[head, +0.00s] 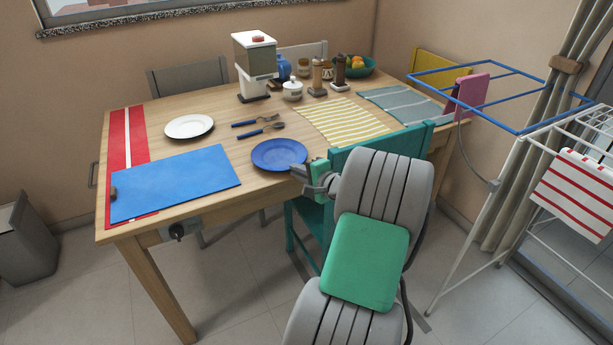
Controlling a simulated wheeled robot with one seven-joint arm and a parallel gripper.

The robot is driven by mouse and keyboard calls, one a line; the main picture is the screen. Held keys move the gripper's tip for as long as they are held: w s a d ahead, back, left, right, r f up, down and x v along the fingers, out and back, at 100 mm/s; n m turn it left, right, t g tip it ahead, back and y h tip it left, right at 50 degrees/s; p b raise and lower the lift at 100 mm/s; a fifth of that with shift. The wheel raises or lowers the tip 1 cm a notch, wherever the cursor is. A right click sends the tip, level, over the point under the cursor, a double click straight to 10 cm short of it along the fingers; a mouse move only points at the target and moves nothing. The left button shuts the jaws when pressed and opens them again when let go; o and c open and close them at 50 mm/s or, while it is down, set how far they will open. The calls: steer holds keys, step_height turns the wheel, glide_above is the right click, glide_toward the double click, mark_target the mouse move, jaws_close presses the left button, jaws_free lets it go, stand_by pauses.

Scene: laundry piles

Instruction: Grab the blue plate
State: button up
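The blue plate (278,154) lies flat on the wooden table (222,189) near its front edge, right of the blue mat. My gripper (300,174) is at the plate's lower right rim, by the table's front edge. The gripper is small in the head view and seen partly from behind. I cannot tell whether its fingers are apart or closed, or whether they touch the rim. My arm comes up from the bottom of the view and hides part of the teal chair (365,143).
A yellow striped cloth (343,122) lies right. A dispenser (254,64), jars and a fruit bowl (355,66) stand behind. A drying rack (500,95) stands at right.

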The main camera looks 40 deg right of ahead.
steer(key=shift+w+f, duration=0.1)
steer(key=shift+w, duration=0.35)
steer(key=shift+c, duration=0.4)
jaws_close()
stand_by(0.8)
